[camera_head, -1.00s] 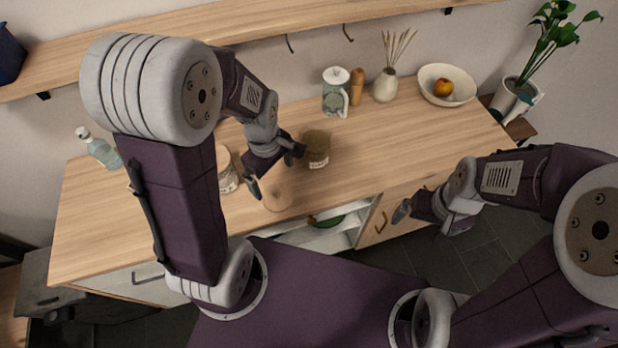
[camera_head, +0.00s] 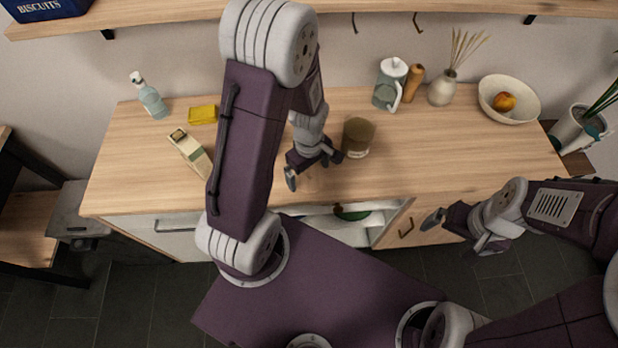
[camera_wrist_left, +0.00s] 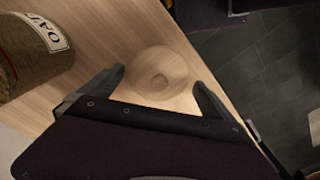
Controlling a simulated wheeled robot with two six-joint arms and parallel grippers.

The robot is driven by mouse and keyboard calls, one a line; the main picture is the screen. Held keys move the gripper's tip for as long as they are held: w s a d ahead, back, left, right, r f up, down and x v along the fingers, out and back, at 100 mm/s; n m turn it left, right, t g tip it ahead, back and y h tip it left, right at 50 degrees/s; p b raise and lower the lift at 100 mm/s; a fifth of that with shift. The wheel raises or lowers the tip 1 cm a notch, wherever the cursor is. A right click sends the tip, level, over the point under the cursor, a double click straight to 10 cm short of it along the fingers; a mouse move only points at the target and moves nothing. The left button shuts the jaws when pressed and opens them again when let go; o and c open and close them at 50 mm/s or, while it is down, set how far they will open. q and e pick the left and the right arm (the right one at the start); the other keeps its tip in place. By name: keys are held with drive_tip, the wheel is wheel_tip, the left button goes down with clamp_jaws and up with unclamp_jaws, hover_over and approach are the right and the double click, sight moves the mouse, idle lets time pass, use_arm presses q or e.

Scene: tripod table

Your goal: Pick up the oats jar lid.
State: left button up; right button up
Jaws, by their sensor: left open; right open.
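The oats jar lid is a round wooden disc with a small knob (camera_wrist_left: 160,80). It lies flat on the counter in the left wrist view and is hard to make out in the head view. My left gripper (camera_head: 313,170) is open above the counter. In the left wrist view its fingertips (camera_wrist_left: 160,88) appear on either side of the lid, not closed on it. The open oats jar (camera_head: 357,140) stands just right of this gripper, its label partly visible in the left wrist view (camera_wrist_left: 30,52). My right gripper (camera_head: 456,232) is open and empty, off the counter's front edge.
The counter right of the jar is clear.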

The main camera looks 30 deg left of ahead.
use_arm(q)
drive_tip(key=shift+w+f, duration=0.1)
drive_tip(key=shift+f, duration=0.25)
drive_tip(key=c, duration=1.2)
